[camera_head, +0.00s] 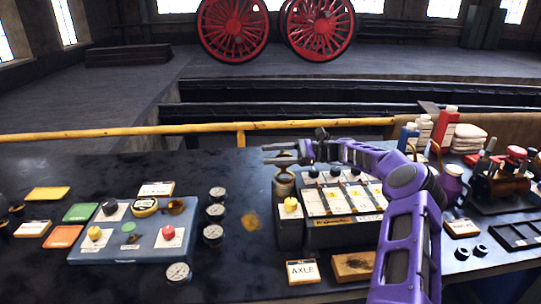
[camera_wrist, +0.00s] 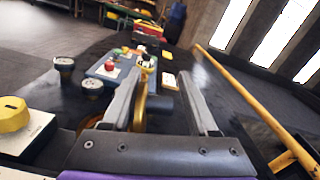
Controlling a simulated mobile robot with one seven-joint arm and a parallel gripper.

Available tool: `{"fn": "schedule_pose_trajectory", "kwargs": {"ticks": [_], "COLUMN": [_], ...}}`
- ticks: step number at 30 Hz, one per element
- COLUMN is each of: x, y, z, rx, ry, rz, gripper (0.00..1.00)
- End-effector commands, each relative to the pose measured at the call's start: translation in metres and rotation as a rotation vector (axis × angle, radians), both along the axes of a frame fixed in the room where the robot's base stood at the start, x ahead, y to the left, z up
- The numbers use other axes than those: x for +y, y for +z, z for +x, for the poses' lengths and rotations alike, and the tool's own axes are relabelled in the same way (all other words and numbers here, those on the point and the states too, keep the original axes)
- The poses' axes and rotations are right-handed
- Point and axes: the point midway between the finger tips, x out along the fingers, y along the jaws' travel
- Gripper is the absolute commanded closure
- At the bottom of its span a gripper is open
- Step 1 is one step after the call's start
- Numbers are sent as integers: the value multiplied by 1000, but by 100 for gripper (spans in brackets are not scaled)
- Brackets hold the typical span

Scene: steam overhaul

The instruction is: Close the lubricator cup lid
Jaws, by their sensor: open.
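The lubricator (camera_head: 345,205) is a dark box with a pale, labelled top and several black knobs, right of the bench's middle. A brass-coloured cup (camera_head: 284,184) stands at its left end, just below my gripper (camera_head: 274,153). My gripper is open and points left over the cup. In the wrist view a brass curved piece (camera_wrist: 141,104), perhaps the raised cup lid, shows upright between the fingers of my gripper (camera_wrist: 155,85), closer to the left finger. A dark cylinder lies beside it. I cannot tell whether either finger touches the brass piece. The lid's hinge is hidden.
A yellow knob (camera_head: 291,204) sits near the cup. Several gauges (camera_head: 215,211) and a blue panel (camera_head: 130,240) stand to the left. A yellow rail (camera_head: 180,131) runs behind the bench. Bottles and a purple jug crowd the right.

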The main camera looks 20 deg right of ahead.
Motion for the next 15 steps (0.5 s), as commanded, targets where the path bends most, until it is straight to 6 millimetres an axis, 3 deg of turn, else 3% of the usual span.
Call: {"fn": "schedule_pose_trajectory", "kwargs": {"ticks": [5,12,15], "x": [0,0,0], "y": [0,0,0], "z": [0,0,0], "rx": [0,0,0], "ry": [0,0,0], "rz": [0,0,0], "gripper": [44,87,100]}}
